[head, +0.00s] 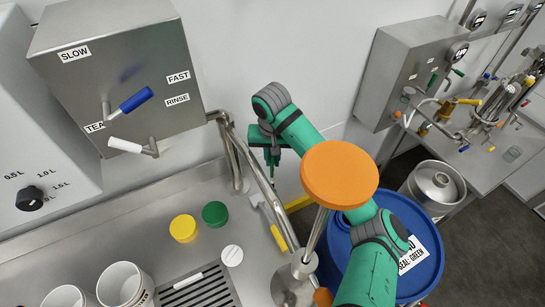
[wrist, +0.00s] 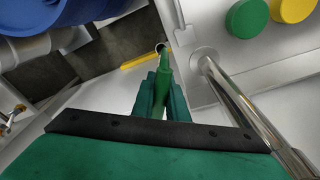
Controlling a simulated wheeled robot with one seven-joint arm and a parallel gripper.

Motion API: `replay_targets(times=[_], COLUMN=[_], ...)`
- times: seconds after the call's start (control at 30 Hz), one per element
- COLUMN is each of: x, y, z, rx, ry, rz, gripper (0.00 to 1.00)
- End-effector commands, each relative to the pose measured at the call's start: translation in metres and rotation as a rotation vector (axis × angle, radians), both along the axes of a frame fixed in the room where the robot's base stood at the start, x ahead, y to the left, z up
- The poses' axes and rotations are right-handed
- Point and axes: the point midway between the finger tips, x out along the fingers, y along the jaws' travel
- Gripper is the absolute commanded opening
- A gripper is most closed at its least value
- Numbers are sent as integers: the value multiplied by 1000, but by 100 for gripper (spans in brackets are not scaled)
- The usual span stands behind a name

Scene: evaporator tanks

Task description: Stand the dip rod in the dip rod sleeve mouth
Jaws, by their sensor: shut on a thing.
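My gripper (head: 272,157) is beside the bent steel pipe, near the back of the steel counter. In the wrist view its green fingers (wrist: 160,90) are closed around a slim green piece, which I take to be the dip rod (wrist: 165,62). It points away from the wrist and narrows at its far end. A small round ring with a dark opening (wrist: 160,46) shows right by that tip, perhaps the sleeve mouth. I cannot tell whether the tip is inside it, in front of it or apart. In the head view the rod is hardly distinguishable from the gripper.
A steel pipe (wrist: 230,95) runs close beside the fingers. A yellow lid (head: 183,228) and a green lid (head: 215,213) lie on the counter. A large orange disc (head: 339,175) on a steel post stands before my arm. A blue drum (head: 425,270) is at the right.

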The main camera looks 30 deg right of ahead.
Motion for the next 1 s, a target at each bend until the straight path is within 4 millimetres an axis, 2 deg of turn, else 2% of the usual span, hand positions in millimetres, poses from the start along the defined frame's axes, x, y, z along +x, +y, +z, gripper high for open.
replay_targets(times=[0.57,0.6,0.67,1.0], x=[0,0,0,0], y=[0,0,0,0], z=[-15,-14,-14,-14], rx=[0,0,0,0], ry=[1,0,0,0], rz=[1,1,1,1], gripper=[0,22,35,35])
